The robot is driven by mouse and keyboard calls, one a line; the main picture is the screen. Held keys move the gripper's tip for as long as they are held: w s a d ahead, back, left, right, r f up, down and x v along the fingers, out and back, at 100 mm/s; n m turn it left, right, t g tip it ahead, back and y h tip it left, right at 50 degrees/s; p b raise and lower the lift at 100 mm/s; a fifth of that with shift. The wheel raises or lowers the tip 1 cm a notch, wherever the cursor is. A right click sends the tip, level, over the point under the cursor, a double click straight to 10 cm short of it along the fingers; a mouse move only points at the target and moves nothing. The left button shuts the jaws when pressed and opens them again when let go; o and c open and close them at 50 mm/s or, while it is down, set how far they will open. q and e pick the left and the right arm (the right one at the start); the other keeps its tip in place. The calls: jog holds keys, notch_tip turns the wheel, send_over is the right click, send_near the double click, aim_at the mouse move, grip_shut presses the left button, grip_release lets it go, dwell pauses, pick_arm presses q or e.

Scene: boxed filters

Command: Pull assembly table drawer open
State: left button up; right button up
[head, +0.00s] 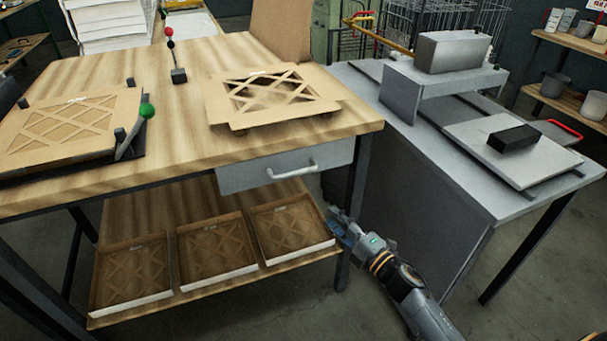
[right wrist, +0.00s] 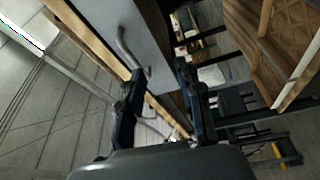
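The assembly table (head: 190,125) has a light wood top and a grey drawer (head: 240,178) under its front edge. The drawer front looks flush with the table, as if closed. It carries a pale curved bar handle (head: 292,171). My right gripper (head: 340,222) is below and to the right of the handle, by the table's front right leg, and apart from it. In the right wrist view the drawer front (right wrist: 142,22) and handle (right wrist: 126,48) show beyond the fingers. The fingers are spread with nothing between them. My left gripper is out of view.
Three cardboard-framed filters (head: 215,250) lie on the lower shelf. A filter frame (head: 270,92) and a fixture with a green knob (head: 147,110) are on the tabletop. A grey bench (head: 440,185) stands close at right. Open floor lies in front of the table.

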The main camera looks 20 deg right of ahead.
aim_at(296, 174)
notch_tip(296, 174, up, 6)
jog(key=w+a+n+y, duration=0.1)
jog(key=n+y, duration=0.1)
jog(key=n, duration=0.1)
jog(key=shift+t, duration=0.3)
jog(key=x, duration=0.8)
jog(key=p+x, duration=0.1)
jog(key=x, duration=0.4)
jog(key=shift+f, duration=0.35)
grip_shut()
